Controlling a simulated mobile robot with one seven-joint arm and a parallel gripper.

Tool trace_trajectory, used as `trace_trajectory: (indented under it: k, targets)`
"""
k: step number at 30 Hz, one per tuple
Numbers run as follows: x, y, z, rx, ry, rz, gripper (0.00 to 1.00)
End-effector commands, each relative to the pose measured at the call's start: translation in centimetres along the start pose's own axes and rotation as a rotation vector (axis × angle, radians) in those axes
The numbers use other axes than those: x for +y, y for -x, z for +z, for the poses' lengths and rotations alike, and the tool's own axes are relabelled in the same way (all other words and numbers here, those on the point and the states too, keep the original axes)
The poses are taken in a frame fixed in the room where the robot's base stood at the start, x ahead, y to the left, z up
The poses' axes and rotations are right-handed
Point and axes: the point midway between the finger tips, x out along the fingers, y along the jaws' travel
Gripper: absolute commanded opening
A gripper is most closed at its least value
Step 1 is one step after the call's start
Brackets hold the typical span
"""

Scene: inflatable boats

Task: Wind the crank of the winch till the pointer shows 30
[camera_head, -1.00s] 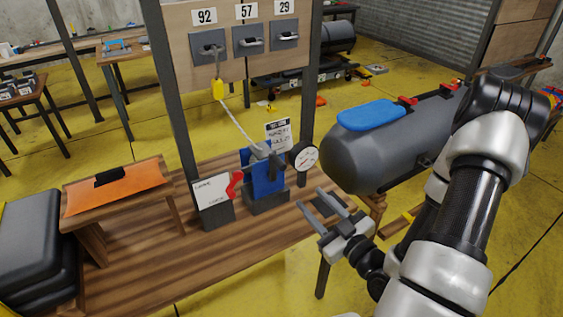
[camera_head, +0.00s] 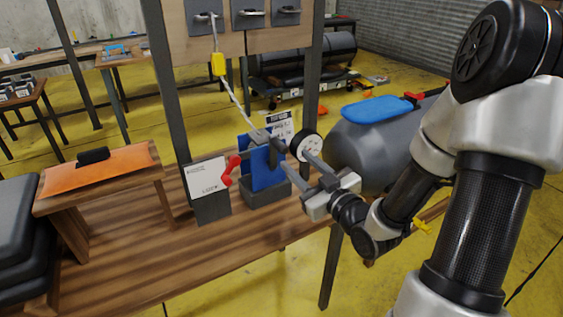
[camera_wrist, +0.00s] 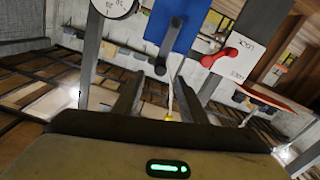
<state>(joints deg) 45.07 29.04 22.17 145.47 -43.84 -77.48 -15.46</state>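The winch (camera_head: 266,166) has blue side plates on a grey base on the wooden bench; a rope runs up from its top.
The rope reaches a yellow block (camera_head: 218,64) hanging from a hook on the panel. A dark grey inflatable (camera_head: 360,148) with a blue seat lies right of the bench. An orange-topped stand (camera_head: 98,167) is at left. The bench front (camera_head: 190,255) is clear.

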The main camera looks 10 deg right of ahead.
Motion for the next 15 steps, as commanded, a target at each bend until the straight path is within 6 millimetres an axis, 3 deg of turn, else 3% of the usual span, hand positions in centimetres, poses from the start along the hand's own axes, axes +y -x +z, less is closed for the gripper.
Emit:
trace_trajectory:
  k: [1,2,9,15]
  targets:
    - [-0.3,-0.2,0.6,0.002,0.006,0.0,0.39]
    - [-0.2,-1.0,-0.1,0.002,0.002,-0.003,0.39]
    - [-0.1,-5.5,-0.1,0.002,0.0,-0.002,0.39]
    - [-0.1,-8.0,0.0,0.0,0.0,-0.001,0.39]
